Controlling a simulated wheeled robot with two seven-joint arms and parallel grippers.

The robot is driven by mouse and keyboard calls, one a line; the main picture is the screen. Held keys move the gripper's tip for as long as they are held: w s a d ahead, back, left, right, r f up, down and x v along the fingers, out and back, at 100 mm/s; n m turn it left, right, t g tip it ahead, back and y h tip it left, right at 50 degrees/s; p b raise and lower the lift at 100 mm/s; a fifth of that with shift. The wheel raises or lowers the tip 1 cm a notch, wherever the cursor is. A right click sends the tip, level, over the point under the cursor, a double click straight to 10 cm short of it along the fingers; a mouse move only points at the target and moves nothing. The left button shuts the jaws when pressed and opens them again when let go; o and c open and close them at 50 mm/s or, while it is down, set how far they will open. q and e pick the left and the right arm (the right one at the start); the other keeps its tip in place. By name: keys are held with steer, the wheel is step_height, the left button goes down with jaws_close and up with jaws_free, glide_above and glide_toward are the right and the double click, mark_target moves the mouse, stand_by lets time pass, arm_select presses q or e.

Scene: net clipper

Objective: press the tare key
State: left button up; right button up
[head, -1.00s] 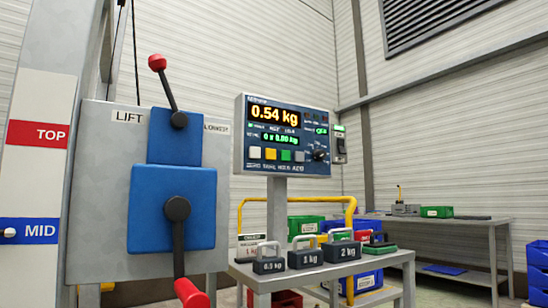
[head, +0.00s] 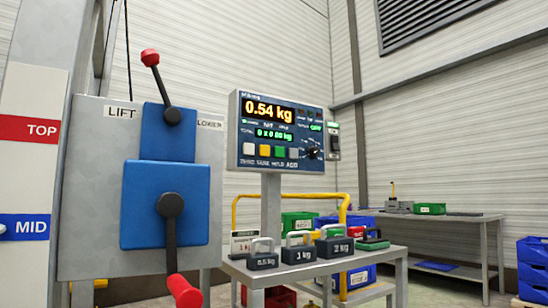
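The scale's indicator panel (head: 282,131) stands on a grey post at centre and faces me. Its main display (head: 268,111) reads 0.54 kg in orange; a smaller green line below seems to read 0 x 0.00 kg. Under it is a row of square keys: white, yellow, green and grey. The small legend below reads ZERO TARE HOLD ADD, so the yellow key (head: 264,150) appears to be the tare key. A black knob (head: 312,152) sits to the right of the keys. Neither gripper is in view, and nothing covers the keys.
A blue lift control box (head: 166,205) with red-tipped levers stands at left, its lower lever (head: 183,289) jutting forward. Weights marked 0.5 kg (head: 262,261), 1 kg (head: 300,254) and 2 kg (head: 335,247) stand on a grey bench (head: 318,268) below the panel.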

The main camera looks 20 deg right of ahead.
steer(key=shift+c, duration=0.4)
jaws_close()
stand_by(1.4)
